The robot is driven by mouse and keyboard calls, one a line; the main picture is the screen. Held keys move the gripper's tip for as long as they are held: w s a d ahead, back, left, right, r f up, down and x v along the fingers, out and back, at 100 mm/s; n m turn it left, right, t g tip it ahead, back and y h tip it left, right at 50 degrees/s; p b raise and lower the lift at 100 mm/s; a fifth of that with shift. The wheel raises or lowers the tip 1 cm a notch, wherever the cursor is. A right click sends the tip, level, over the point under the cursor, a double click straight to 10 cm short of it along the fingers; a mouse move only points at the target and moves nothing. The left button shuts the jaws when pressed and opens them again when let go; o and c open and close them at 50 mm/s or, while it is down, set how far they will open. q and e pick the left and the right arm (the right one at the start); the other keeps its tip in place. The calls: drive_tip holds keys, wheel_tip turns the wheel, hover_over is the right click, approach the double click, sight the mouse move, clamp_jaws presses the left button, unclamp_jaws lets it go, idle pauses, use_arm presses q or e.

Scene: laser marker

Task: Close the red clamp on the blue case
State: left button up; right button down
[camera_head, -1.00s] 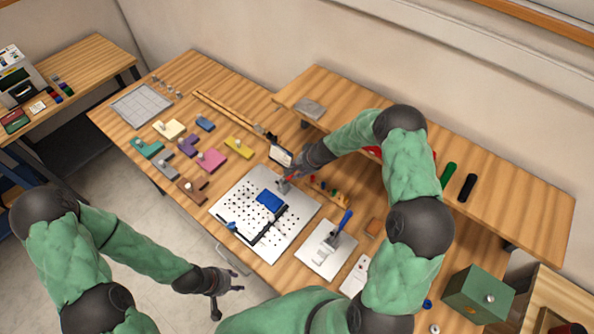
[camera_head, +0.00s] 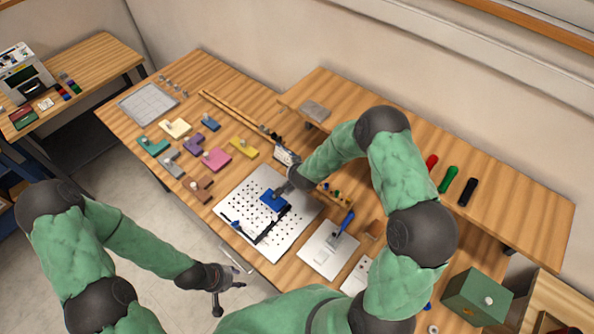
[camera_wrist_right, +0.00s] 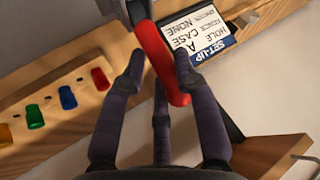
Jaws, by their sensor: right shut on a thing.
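The blue case (camera_head: 272,199) lies on the white perforated plate (camera_head: 291,244) in the head view. My right gripper (camera_head: 284,184) is over the case's far edge and hides the red clamp there. In the right wrist view, my right gripper (camera_wrist_right: 160,82) is shut on the clamp's long red handle (camera_wrist_right: 158,55), which runs between its dark fingers. The clamp's base and its contact with the case are hidden. My left gripper (camera_head: 227,294) is open and empty, beyond the table's near edge.
A black bar (camera_head: 268,226) crosses the plate near the case. A setup card (camera_wrist_right: 194,33) stands close beside the red handle. A wooden rack (camera_wrist_right: 70,95) with coloured pegs is nearby. A blue-handled clamp (camera_head: 346,222) stands on a second plate to the right.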

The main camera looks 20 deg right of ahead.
drive_tip(key=shift+s+a+f, duration=0.3)
drive_tip(key=shift+s+f, duration=0.1)
drive_tip(key=shift+s, duration=0.05)
drive_tip(key=c, duration=1.2)
unclamp_jaws()
drive_tip(key=shift+o, duration=1.1)
drive_tip(key=shift+w, duration=0.15)
drive_tip(key=shift+w+r, duration=0.15)
drive_tip(key=shift+d, duration=0.1)
drive_tip(key=shift+r, duration=0.15)
drive_tip(key=shift+s+r, duration=0.35)
drive_tip(key=shift+r, duration=0.2)
drive_tip(key=v, duration=1)
drive_tip(key=shift+s, duration=0.25)
drive_tip(key=shift+r, duration=0.1)
drive_tip(key=shift+c, duration=0.2)
